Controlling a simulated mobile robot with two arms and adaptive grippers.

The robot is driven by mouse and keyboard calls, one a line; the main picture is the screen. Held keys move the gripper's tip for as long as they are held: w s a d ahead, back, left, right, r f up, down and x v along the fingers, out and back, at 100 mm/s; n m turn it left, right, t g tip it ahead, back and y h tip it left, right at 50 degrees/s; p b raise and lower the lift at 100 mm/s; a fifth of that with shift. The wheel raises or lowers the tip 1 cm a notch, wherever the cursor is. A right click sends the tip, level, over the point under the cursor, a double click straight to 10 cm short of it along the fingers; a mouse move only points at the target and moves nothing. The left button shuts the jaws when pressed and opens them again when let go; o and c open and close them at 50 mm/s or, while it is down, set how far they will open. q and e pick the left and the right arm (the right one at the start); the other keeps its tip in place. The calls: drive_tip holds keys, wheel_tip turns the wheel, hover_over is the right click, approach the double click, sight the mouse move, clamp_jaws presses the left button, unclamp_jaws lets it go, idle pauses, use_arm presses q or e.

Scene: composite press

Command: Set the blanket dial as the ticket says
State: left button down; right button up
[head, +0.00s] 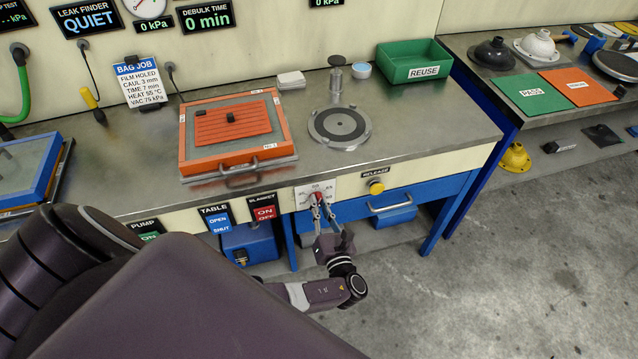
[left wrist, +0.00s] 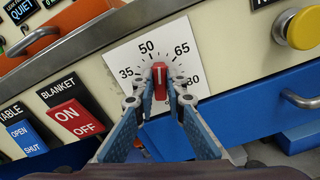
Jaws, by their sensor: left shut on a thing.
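The blanket dial is a red knob (left wrist: 160,80) on a white scale plate (left wrist: 118,57) marked 35, 50, 65 and 80. In the head view the plate (head: 301,194) is on the bench front. My left gripper (left wrist: 160,88) is shut on the knob, one finger on each side. In the head view my left gripper (head: 318,200) reaches the dial from below. The knob's white line appears to point up between 50 and 65; its exact reading is unclear. The ticket (head: 138,82) reads BAG JOB, heat 55 °C, time 7 min, vac 75 kPa. My right gripper is not in view.
Left of the dial are the BLANKET ON/OFF switch (left wrist: 76,118) and TABLE switch (left wrist: 22,136). An orange frame (head: 190,160) lies on the bench above.

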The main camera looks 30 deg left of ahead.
use_arm(q)
drive_tip(key=shift+f, duration=0.1)
drive_tip(key=c, duration=2)
unclamp_jaws()
drive_tip(key=shift+o, duration=0.2)
drive_tip(key=v, duration=1.2)
